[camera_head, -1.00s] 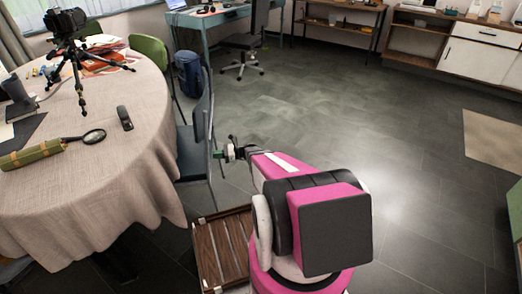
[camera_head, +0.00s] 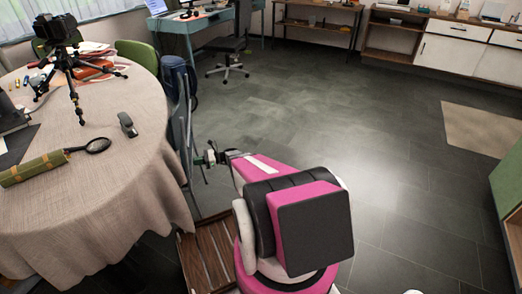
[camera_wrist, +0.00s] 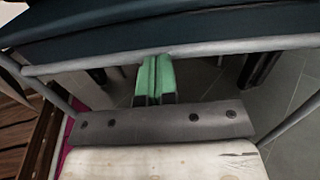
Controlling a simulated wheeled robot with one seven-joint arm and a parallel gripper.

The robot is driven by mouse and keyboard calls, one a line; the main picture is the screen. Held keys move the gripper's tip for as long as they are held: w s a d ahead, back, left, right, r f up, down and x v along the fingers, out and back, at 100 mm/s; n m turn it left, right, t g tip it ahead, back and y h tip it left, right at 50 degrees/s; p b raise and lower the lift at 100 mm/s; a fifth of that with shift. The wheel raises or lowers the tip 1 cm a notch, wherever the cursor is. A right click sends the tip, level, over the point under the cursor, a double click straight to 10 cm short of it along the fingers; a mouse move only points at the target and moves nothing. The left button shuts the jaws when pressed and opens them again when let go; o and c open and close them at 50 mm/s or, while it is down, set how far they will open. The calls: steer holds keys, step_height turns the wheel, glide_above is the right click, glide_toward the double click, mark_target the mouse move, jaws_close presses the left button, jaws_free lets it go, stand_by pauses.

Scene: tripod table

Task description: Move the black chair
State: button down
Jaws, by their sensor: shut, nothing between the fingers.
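A dark chair (camera_head: 183,125) with a thin grey metal frame stands at the right side of the round table (camera_head: 110,195). The tablecloth edge hides part of it. My gripper (camera_head: 200,160) is at the chair's near right side. In the wrist view, my green fingers (camera_wrist: 154,78) are closed together with nothing between them. They are at a grey frame tube (camera_wrist: 230,47) below a dark blue panel (camera_wrist: 200,22) of the chair. I cannot tell whether they touch the tube. A second dark chair, on wheels (camera_head: 227,58), stands at the far desk.
The table carries a camera tripod (camera_head: 68,75), a magnifying glass (camera_head: 97,145) and a green roll (camera_head: 35,168). A green chair (camera_head: 137,52) and a blue backpack (camera_head: 176,76) are behind it. A slatted wooden surface (camera_head: 207,255) is near my base. Floor on the right is open.

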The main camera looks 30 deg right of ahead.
steer(key=s+d, duration=0.2)
steer(key=d, duration=0.8)
steer(key=s+a+r+n+g+h, duration=0.2)
steer(key=s+a+r+n+h, duration=0.2)
steer(key=s+n+h, duration=0.15)
steer(key=s+a+r+n+g+h, duration=0.3)
steer(key=s+a+n+h, duration=0.15)
steer(key=s, duration=0.25)
steer(key=s+d+r+n+t+h, duration=0.1)
steer(key=s+d+r+n+h, duration=0.3)
steer(key=s+r+n+h, duration=0.3)
steer(key=s+r+n, duration=0.1)
steer(key=r+n, duration=0.1)
steer(key=n, duration=0.1)
steer(key=shift+t+h, duration=0.3)
steer(key=shift+t, duration=0.1)
